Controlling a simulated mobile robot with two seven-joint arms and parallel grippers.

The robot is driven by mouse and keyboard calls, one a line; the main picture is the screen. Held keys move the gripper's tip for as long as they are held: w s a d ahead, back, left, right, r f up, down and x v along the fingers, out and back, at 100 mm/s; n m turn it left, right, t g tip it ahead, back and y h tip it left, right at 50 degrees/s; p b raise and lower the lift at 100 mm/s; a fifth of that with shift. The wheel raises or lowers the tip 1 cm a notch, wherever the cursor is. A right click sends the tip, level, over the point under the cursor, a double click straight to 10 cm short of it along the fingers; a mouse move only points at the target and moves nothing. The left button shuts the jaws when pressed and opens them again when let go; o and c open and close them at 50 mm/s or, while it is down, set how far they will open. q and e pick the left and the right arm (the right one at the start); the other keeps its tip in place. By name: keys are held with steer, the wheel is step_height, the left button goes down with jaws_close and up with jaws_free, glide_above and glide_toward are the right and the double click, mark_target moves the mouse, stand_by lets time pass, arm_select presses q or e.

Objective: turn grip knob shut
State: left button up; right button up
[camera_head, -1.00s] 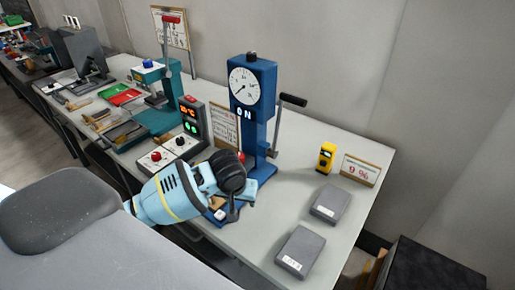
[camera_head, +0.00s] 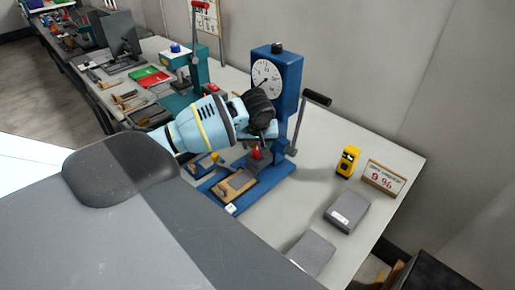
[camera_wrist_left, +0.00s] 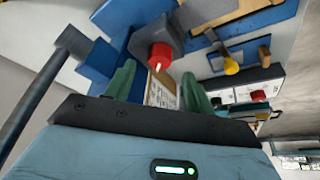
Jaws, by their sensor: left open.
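A blue upright tester (camera_head: 287,100) with a round white dial (camera_head: 266,78) stands on the bench. A red knob (camera_head: 256,153) shows low on it, just below my left gripper (camera_head: 264,131) in the head view. In the left wrist view the red knob (camera_wrist_left: 159,56) with a white mark sits on a grey block (camera_wrist_left: 160,30), ahead of my open left gripper (camera_wrist_left: 158,88). The green fingers stand apart with nothing between them, and the knob appears beyond the tips. My wrist hides part of the tester's front. My right gripper is not in view.
A black-handled lever (camera_head: 316,98) sticks out on the tester's right. A wooden plate (camera_head: 237,185) lies on its blue base.

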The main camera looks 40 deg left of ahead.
mark_target(257, 150)
arm_select(q)
steer(key=shift+x, duration=1.9)
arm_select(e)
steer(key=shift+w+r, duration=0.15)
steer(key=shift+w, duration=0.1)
arm_select(q)
steer(key=shift+c, duration=0.4)
steer(key=c, duration=0.9)
